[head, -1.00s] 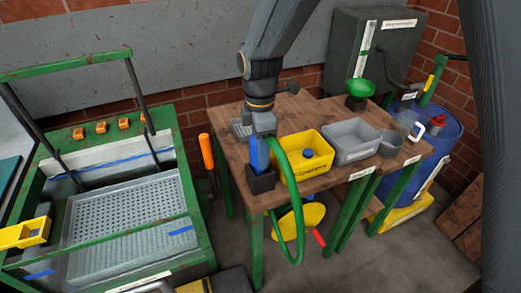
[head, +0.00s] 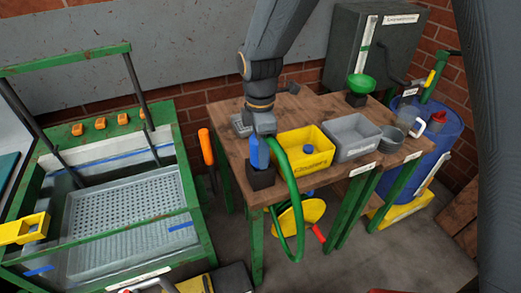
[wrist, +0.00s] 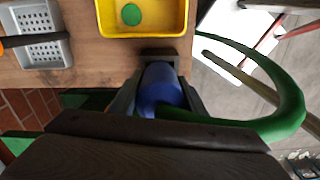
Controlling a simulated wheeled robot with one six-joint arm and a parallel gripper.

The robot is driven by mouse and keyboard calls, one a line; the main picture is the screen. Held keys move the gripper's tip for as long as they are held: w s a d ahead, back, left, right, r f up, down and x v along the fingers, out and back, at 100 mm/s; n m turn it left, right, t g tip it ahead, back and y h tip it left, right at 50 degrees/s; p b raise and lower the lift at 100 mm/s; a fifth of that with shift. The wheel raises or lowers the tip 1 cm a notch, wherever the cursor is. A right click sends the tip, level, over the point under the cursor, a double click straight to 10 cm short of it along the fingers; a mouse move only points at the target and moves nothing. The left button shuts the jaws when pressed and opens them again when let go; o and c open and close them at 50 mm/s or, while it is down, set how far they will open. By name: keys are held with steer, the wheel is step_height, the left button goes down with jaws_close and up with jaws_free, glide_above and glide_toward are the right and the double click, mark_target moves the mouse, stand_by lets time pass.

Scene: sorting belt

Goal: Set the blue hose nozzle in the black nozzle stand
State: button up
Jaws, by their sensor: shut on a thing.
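The blue hose nozzle (head: 259,153) is upright at the front left corner of the wooden table, with a green hose (head: 295,190) running from it and looping down past the table edge. The black nozzle stand (head: 260,178) is directly under the nozzle, whose lower end appears to be inside it; the depth cannot be told. My gripper (head: 262,138) is shut on the nozzle from above. In the wrist view the nozzle (wrist: 160,88) is between the fingers, with part of the black stand (wrist: 158,53) beyond it.
A yellow bin (head: 325,165) with a blue round item and a grey bin (head: 367,148) stand right of the nozzle. A green funnel (head: 361,84) is at the back. A grey perforated tray (head: 240,127) lies behind. An orange-handled tool (head: 206,147) is left of the table.

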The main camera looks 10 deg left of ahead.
steer(key=shift+f, duration=0.6)
stand_by(0.4)
steer(key=o, duration=1)
steer(key=shift+c, duration=0.2)
steer(key=shift+r+b, duration=0.15)
steer(key=shift+b, duration=0.15)
step_height(320, 180, up, 8)
steer(key=shift+f+b, duration=0.2)
steer(key=shift+b, duration=0.6)
steer(key=shift+d, duration=0.1)
